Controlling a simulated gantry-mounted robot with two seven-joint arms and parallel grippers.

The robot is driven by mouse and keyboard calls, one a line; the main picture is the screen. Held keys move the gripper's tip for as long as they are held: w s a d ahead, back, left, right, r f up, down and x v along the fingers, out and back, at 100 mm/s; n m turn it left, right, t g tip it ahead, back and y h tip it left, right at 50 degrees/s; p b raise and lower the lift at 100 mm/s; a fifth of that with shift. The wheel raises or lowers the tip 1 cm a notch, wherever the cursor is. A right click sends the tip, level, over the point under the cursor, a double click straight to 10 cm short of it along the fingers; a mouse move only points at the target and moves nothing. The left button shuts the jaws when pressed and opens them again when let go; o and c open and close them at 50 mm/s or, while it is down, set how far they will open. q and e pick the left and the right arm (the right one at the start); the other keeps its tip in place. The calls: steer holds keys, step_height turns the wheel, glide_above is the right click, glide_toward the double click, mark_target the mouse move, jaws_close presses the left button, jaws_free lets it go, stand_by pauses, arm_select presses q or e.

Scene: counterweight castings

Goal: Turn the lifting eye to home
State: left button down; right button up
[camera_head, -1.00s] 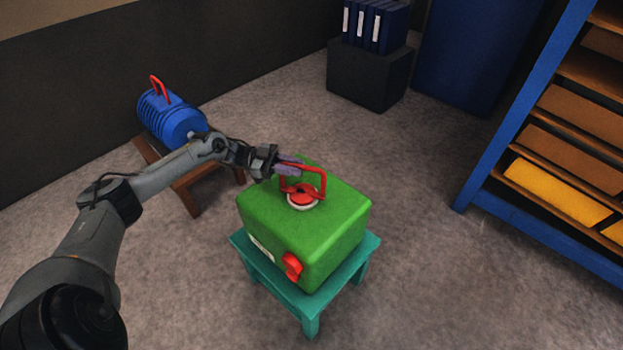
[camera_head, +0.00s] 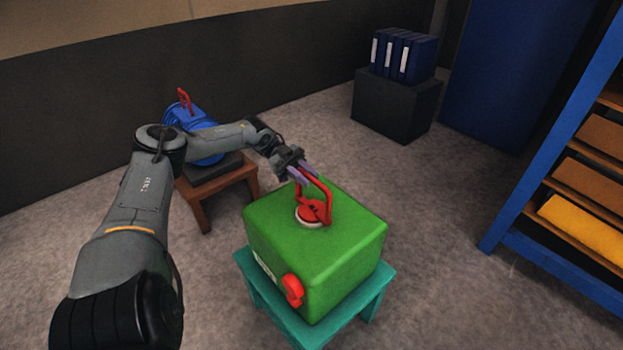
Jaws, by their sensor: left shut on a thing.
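The red lifting eye (camera_head: 326,198) stands upright on a round base with a pale ring (camera_head: 309,223) on top of the green casting (camera_head: 280,232). Its loop runs from near the back left corner of the top toward the front right. My left gripper (camera_head: 302,178) is shut on the lifting eye at the loop's far left end. The jaws hide part of the loop there. A red knob (camera_head: 292,290) is on the casting's front face, beside a white label (camera_head: 263,265). My right gripper is not in view.
The casting sits on a teal stool (camera_head: 372,288). A blue ribbed casting with a red handle (camera_head: 185,101) rests on a brown stool (camera_head: 208,190) behind my left arm. A blue shelf (camera_head: 560,250) stands at right. Open floor lies between.

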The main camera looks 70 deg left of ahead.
arm_select(q)
steer(key=shift+r, duration=0.3)
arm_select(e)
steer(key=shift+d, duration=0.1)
arm_select(q)
steer(key=c, duration=1.4)
jaws_free()
steer(key=shift+w+d, duration=0.1)
steer(key=o, duration=0.3)
steer(key=shift+w, duration=0.1)
steer(key=shift+w+f, duration=0.1)
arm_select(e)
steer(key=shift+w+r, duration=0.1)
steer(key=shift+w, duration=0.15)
arm_select(q)
steer(key=shift+f, duration=0.1)
